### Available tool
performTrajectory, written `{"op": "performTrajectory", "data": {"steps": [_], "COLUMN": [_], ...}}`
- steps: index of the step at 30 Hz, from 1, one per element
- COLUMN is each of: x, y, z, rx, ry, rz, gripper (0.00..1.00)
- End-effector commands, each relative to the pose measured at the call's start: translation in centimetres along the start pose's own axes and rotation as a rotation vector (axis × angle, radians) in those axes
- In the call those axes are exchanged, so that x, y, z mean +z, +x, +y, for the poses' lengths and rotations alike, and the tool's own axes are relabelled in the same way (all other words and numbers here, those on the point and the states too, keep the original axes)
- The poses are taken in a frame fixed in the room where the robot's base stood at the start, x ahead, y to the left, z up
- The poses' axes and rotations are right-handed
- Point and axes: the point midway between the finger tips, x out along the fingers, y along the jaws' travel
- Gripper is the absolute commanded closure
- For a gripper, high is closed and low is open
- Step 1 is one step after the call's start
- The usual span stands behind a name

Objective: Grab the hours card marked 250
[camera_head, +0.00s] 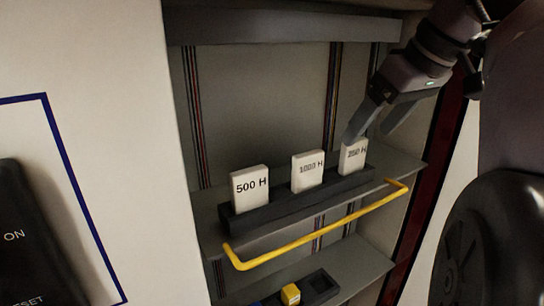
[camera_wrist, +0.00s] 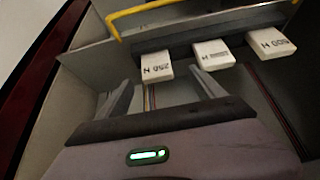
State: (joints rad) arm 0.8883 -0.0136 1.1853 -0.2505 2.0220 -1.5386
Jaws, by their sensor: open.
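The white card marked 250 H (camera_head: 353,158) stands upright at the right end of a dark holder (camera_head: 290,207) on a shelf. It also shows upside down in the wrist view (camera_wrist: 156,66). My gripper (camera_head: 368,136) is open and empty, just above and to the right of that card in the head view. In the wrist view its fingertips (camera_wrist: 163,77) point toward the card, with one on either side of it in the picture. I cannot tell the exact gap between fingers and card.
A 1000 H card (camera_head: 307,170) stands mid-holder and a 500 H card (camera_head: 249,189) at its left end. A yellow rail (camera_head: 320,232) runs in front of the holder. A yellow block (camera_head: 290,294) sits on the shelf below. Cabinet walls close both sides.

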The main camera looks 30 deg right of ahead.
Motion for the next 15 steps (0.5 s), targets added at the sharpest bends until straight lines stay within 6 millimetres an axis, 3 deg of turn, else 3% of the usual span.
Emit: {"op": "performTrajectory", "data": {"steps": [1, 5, 11, 15], "x": [0.1, 0.0, -0.3, -0.4], "y": [1.2, 2.8, 6.6, 7.6], "z": [-0.1, 0.1, 0.5, 0.5], "rx": [-0.002, -0.001, -0.003, -0.001], "ry": [-0.001, -0.001, 0.000, 0.000], "rz": [-0.001, -0.001, -0.002, 0.000], "gripper": [0.22, 0.22, 0.22, 0.22]}}
